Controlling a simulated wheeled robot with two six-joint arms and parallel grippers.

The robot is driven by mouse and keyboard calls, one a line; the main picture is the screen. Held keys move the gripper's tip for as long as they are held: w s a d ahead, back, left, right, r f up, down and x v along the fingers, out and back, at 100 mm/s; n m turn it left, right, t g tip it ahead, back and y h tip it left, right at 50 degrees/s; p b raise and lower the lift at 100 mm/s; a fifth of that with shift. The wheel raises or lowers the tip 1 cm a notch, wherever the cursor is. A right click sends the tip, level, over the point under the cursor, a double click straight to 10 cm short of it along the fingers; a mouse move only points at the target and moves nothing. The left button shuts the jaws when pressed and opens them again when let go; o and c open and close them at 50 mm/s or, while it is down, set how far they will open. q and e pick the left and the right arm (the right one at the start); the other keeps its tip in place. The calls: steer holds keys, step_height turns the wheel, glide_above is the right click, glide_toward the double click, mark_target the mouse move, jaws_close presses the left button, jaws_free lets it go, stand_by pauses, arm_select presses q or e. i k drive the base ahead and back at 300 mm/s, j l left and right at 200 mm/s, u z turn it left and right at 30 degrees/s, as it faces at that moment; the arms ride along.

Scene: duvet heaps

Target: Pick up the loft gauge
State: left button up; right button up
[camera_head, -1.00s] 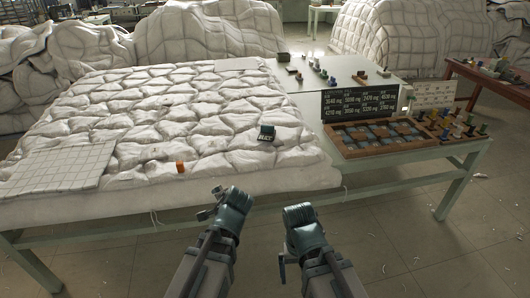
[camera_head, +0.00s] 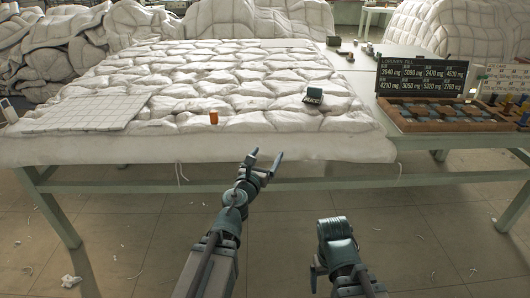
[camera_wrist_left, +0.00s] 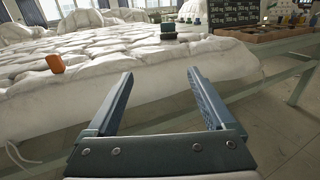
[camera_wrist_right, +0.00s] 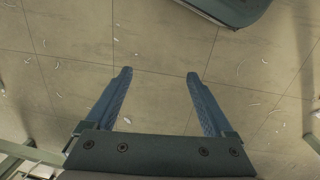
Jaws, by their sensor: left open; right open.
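A small dark device with a greenish top and pale markings on its front (camera_head: 313,96) lies on the quilted duvet (camera_head: 215,85); it looks like the loft gauge, though I cannot be sure. It also shows in the left wrist view (camera_wrist_left: 168,32), beyond my left fingers and a little to the right. My left gripper (camera_head: 266,158) is open and empty, in front of the duvet's near edge, pointing towards the table. My right gripper (camera_head: 334,232) is lower and further right; its open, empty fingers show over bare floor in the right wrist view (camera_wrist_right: 160,85).
An orange block (camera_head: 214,117) stands on the duvet's front part, left of the device. A white gridded sheet (camera_head: 85,113) lies at the left. A black board with weights (camera_head: 420,76) and a wooden tray (camera_head: 395,117) stand at the right.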

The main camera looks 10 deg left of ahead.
mark_target(314, 96)
steer(key=i+l, duration=0.15)
steer(key=i, duration=0.3)
steer(key=i+l, duration=0.15)
steer(key=i, duration=0.3)
steer(key=i+l, duration=0.1)
steer(key=i, duration=0.35)
steer(key=i+l, duration=0.1)
steer(key=l, duration=0.2)
